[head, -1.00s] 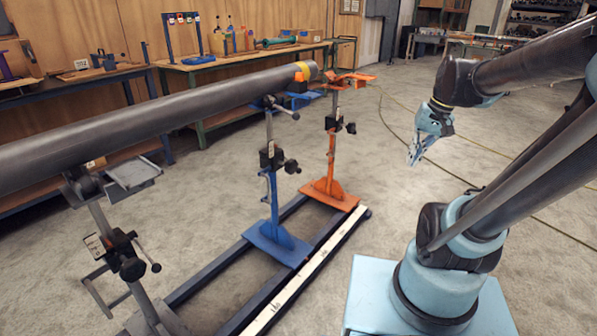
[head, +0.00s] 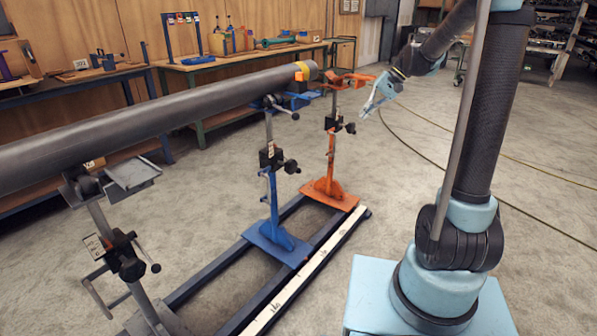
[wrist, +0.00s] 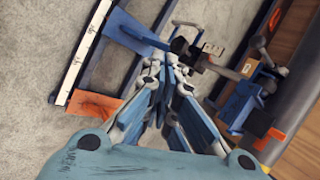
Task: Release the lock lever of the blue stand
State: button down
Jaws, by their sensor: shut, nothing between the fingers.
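The blue stand (head: 272,200) stands on the floor rails under the dark pipe (head: 170,115), with a blue cradle at its top. A black clamp block with a dark knobbed lever (head: 291,166) sits partway up its post, and another small lever (head: 292,115) is by the cradle. I cannot tell which is the lock lever. My gripper (head: 367,112) is shut and empty, in the air to the right of the stand and apart from it. In the wrist view my closed fingers (wrist: 155,65) appear in front of the blue stand's base (wrist: 135,28) and cradle (wrist: 240,105).
The orange stand (head: 332,150) is just behind and right of the blue one, near my gripper. A grey stand (head: 110,240) holds the pipe at left. Rails with a white scale strip (head: 300,278) run along the floor. Workbenches (head: 230,62) line the back wall.

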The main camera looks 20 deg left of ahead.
jog(key=w+a+f+n+g+y, duration=0.1)
jog(key=w+a+f+g+y, duration=0.2)
jog(key=w+a+f, duration=1)
jog(key=w+a+f+g, duration=0.1)
jog(key=a+f, duration=0.2)
jog(key=f, duration=0.4)
jog(key=w+a+f+n+g+y, duration=0.1)
jog(key=w+a+f+g, duration=0.1)
jog(key=a+f, duration=0.2)
jog(key=w+a+f+n+g, duration=0.1)
jog(key=w+a+f, duration=0.1)
jog(key=f, duration=0.7)
jog(key=shift+a+f+g+y, duration=0.3)
jog(key=shift+a+g, duration=0.1)
jog(key=shift+a, duration=0.4)
